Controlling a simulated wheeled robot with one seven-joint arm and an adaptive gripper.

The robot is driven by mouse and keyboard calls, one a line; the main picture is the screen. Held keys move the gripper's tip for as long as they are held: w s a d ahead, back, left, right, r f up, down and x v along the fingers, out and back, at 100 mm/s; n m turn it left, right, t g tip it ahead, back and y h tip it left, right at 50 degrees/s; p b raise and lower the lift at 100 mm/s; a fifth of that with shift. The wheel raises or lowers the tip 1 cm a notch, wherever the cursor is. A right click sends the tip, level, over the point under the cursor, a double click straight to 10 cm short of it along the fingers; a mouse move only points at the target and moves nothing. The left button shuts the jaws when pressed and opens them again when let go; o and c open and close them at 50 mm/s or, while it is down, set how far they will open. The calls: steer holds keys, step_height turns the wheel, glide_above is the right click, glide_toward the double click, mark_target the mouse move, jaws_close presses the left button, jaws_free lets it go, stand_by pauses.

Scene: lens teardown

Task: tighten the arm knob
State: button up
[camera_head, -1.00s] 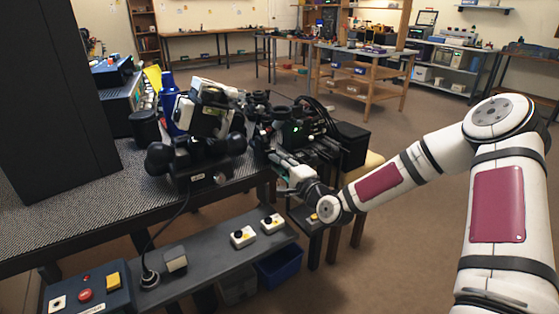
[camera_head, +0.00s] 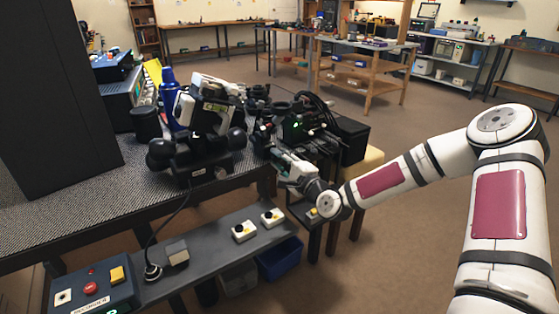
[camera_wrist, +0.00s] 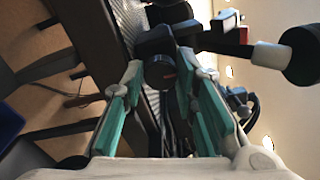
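A dark round knob (camera_wrist: 160,74) with a small red mark shows in the wrist view, at the end of a black arm. I take it to be the arm knob. My gripper (camera_wrist: 160,64) has its two teal-padded fingers spread on either side of the knob, with narrow gaps showing. I cannot tell how deep the knob sits between them. In the head view my gripper (camera_head: 284,158) reaches toward the black equipment (camera_head: 300,128) at the bench's right end; the knob is not discernible there.
Black round-ended equipment (camera_head: 197,152) stands on the textured bench (camera_head: 60,195). In the wrist view a black ball and white cylinder (camera_wrist: 270,55) lie to the right. A low shelf (camera_head: 205,255) holds small white boxes. A blue bin (camera_head: 280,260) sits below; floor at right is clear.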

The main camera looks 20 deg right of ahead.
steer(key=shift+o, duration=1)
steer(key=v, duration=1.2)
